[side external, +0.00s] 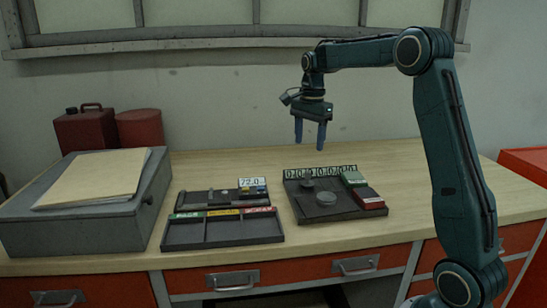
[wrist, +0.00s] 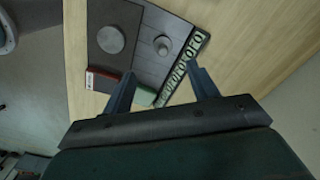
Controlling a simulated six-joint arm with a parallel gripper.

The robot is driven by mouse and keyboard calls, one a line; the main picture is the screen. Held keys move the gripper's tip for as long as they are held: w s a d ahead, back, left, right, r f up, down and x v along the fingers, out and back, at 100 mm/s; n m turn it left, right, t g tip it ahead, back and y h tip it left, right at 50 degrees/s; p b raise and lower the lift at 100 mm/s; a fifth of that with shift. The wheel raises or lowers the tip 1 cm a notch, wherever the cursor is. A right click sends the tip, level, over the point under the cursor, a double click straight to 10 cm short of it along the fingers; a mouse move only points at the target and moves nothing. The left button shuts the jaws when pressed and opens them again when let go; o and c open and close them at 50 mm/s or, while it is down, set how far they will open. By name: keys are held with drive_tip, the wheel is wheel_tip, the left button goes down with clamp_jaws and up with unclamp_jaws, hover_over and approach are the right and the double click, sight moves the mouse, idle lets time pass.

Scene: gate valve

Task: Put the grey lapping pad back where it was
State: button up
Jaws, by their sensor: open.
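My gripper (side external: 310,146) is open and empty, fingers down, high above the back of the right-hand dark tray (side external: 300,213). It also shows in the wrist view (wrist: 160,80). That tray holds a flat grey disc (side external: 326,199), which also shows in the wrist view (wrist: 111,40), and a smaller grey knobbed piece (side external: 307,181). A green-topped block (side external: 354,179) and a red block (side external: 369,198) sit along its right side. I cannot tell for sure which piece is the grey lapping pad; no clearly grey block shows beside the green and red ones.
A dark three-compartment tray (side external: 224,232) with green, yellow and red labels stands at the front left. Behind it lies another dark tray (side external: 196,203) with small parts and a "72.0" sign (side external: 252,182). A grey case (side external: 75,232) stands far left.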

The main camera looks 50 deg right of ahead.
drive_tip(key=s+a+r+n+t, duration=0.1)
drive_tip(key=s+a+r+n, duration=0.2)
drive_tip(key=s+a+n, duration=0.4)
drive_tip(key=s+a+r+n+t, duration=0.25)
drive_tip(key=s+a, duration=0.25)
drive_tip(key=a, duration=0.3)
drive_tip(key=s+a+f+n+t, duration=0.1)
drive_tip(key=s+a+f+n, duration=0.1)
drive_tip(key=s+n, duration=0.3)
drive_tip(key=s+a+f+n+t, duration=0.1)
drive_tip(key=s+a+f+n, duration=0.2)
drive_tip(key=s+a+n, duration=0.2)
drive_tip(key=s, duration=0.3)
drive_tip(key=shift+s+a, duration=0.2)
drive_tip(key=shift+a, duration=0.05)
